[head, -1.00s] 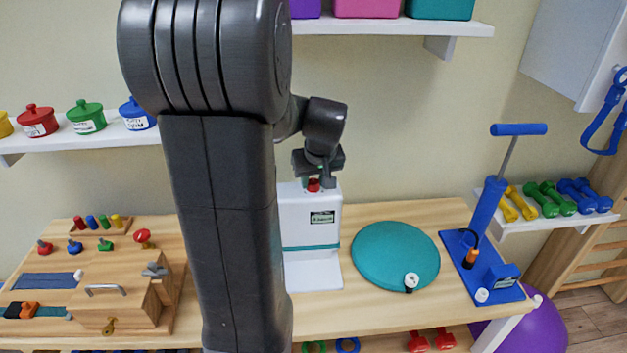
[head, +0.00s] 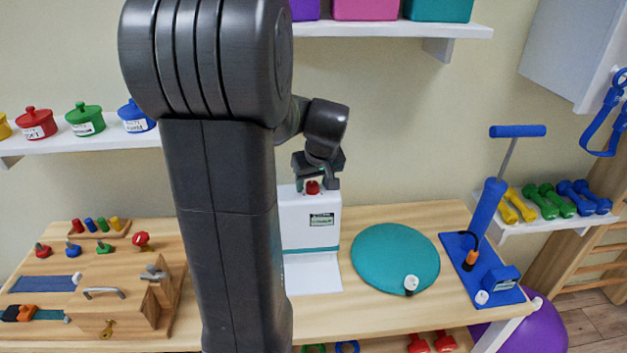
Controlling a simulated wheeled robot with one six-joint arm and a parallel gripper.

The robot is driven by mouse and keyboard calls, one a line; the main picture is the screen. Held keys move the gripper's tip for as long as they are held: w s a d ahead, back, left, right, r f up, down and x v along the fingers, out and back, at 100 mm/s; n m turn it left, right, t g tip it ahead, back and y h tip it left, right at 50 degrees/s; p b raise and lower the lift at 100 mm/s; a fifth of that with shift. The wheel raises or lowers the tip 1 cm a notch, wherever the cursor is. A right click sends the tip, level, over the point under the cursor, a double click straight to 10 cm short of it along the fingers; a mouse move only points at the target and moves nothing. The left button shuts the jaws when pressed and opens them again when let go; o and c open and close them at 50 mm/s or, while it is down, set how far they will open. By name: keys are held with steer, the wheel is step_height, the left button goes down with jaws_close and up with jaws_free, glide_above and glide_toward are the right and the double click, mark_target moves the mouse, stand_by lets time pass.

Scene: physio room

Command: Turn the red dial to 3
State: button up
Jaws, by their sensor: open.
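A red dial (head: 312,187) sits on top of a white upright device (head: 307,236) with a small dark label on its front. My gripper (head: 316,184) points down over the device top, with its open fingers on either side of the red dial. I cannot tell whether the fingers touch it. The dial's marks and setting are too small to read. My arm hides the left part of the device.
A wooden activity board (head: 120,285) with a red knob (head: 141,239) lies left of my arm. A teal disc (head: 395,258) and a blue pump (head: 485,240) stand to the right. Lidded pots (head: 84,120) line the left wall shelf. Bare table lies in front of the disc.

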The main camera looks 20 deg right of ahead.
steer(key=shift+r, duration=0.1)
steer(key=b+v, duration=0.1)
steer(key=v, duration=1.2)
steer(key=shift+s+r, duration=0.2)
steer(key=shift+r, duration=0.05)
steer(key=shift+f, duration=0.15)
steer(key=p+x, duration=0.1)
steer(key=x, duration=1.2)
steer(key=shift+w+f, duration=0.25)
steer(key=shift+r, duration=0.1)
